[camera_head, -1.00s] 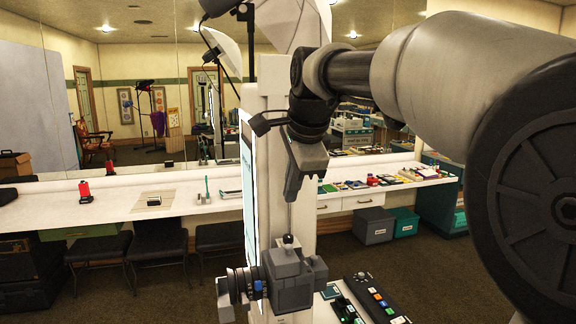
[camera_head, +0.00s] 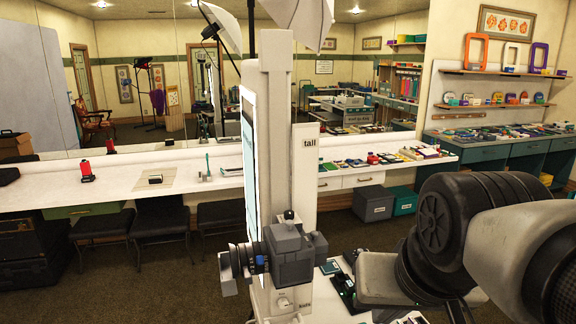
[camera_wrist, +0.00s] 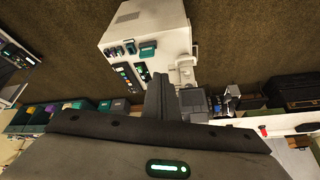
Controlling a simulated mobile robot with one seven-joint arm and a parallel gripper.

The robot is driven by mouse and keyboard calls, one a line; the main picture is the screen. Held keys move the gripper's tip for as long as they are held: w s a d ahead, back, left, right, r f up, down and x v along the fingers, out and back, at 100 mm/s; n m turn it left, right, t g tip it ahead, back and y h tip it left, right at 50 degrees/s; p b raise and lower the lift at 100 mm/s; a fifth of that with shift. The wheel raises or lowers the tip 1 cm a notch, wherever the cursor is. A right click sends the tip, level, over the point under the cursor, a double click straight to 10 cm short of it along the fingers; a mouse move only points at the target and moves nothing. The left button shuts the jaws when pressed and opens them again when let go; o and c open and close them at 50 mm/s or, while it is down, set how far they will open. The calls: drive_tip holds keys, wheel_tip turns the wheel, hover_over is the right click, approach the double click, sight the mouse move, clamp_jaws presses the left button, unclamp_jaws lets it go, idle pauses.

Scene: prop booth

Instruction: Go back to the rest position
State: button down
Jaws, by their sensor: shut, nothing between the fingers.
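My arm is folded at the lower right of the head view, and my gripper is out of that frame. In the wrist view my gripper (camera_wrist: 162,98) is shut and empty, its fingers together. The white booth cabinet (camera_wrist: 150,28) lies beyond the fingertips in that view, apart from them. The grey camera (camera_head: 288,252) is mounted on the booth's white column (camera_head: 276,110) in the head view, and its dark body (camera_wrist: 198,102) shows just right of the fingers in the wrist view.
A long white counter (camera_head: 120,192) runs along the mirrored wall, with a red spool (camera_head: 86,170) on it. Black chairs (camera_head: 160,222) stand under it. A grey bin (camera_head: 373,203) sits on the floor. Shelves (camera_head: 500,73) hang at the right. Carpet lies open between the booth and the counter.

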drive_tip(key=shift+s+d+f+n, duration=0.2)
drive_tip(key=shift+s+f+n, duration=0.3)
drive_tip(key=shift+s+f, duration=0.35)
drive_tip(key=shift+w, duration=0.1)
idle(0.6)
